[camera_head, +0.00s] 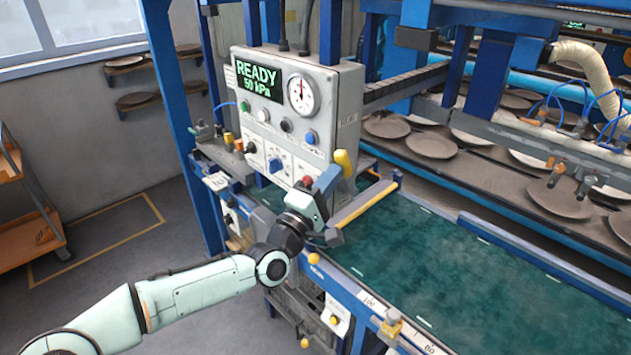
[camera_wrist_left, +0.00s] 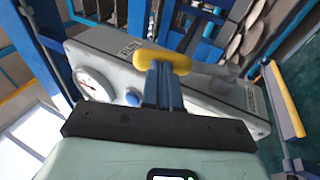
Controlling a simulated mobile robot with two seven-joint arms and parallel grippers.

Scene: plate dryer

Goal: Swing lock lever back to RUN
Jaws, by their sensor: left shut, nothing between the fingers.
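The lock lever (camera_head: 343,162) has a yellow grip and stands at the right side of the grey control box (camera_head: 340,110). In the left wrist view the yellow grip (camera_wrist_left: 152,56) lies across the tips of my fingers, with a grey shaft running right toward the box side. My left gripper (camera_head: 328,178) has its blue fingers closed together just below the grip; they show also in the left wrist view (camera_wrist_left: 163,84). Nothing is held between them. I cannot tell whether the fingertips touch the grip. My right gripper is not in view.
The box display (camera_head: 258,79) reads READY, 50 kPa, beside a round gauge (camera_head: 301,93). A yellow bar (camera_head: 364,204) lies across the green belt (camera_head: 450,265). Knobs and buttons sit on the box front near my arm. Plates (camera_head: 432,145) lie on racks behind.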

